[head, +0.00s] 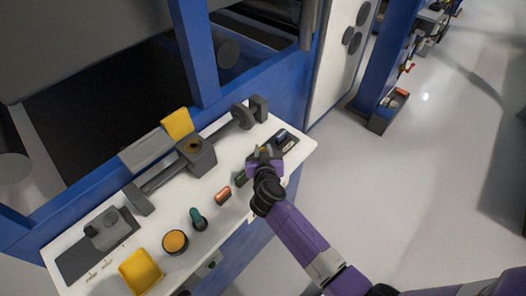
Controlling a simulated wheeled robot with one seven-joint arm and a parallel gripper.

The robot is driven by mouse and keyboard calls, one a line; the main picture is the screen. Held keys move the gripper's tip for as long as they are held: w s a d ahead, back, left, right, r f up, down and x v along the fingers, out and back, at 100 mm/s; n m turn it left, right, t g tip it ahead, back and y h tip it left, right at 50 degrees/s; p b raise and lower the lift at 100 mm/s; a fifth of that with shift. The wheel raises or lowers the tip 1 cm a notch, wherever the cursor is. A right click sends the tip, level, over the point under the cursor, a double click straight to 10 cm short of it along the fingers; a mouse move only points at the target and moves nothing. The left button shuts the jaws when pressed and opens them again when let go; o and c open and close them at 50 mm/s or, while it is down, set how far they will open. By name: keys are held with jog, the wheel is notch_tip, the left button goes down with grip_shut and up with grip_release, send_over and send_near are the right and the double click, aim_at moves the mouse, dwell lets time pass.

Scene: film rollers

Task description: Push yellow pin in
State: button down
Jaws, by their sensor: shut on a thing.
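My gripper (264,156) is over the right part of the white bench top, beside a dark tray. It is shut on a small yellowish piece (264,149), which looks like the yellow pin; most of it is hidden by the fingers. A dark grey block (202,158) with a tan-orange round face sits on a grey shaft (165,178) to the left of my gripper. I cannot tell from here whether the pin touches anything.
The white bench top (222,170) carries an orange-brown roller (223,195), a dark green piece (241,178), a teal-topped pin (197,217), a round orange-topped part (175,242), a yellow tray (140,271) and a dark tray (285,142). A blue post (194,50) rises behind.

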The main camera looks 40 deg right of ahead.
jog(key=shift+f, duration=0.5)
jog(key=shift+r, duration=0.1)
jog(key=c, duration=1.2)
grip_release()
jog(key=shift+o, duration=0.2)
jog(key=shift+b+v, duration=0.8)
jog(key=shift+v, duration=3.15)
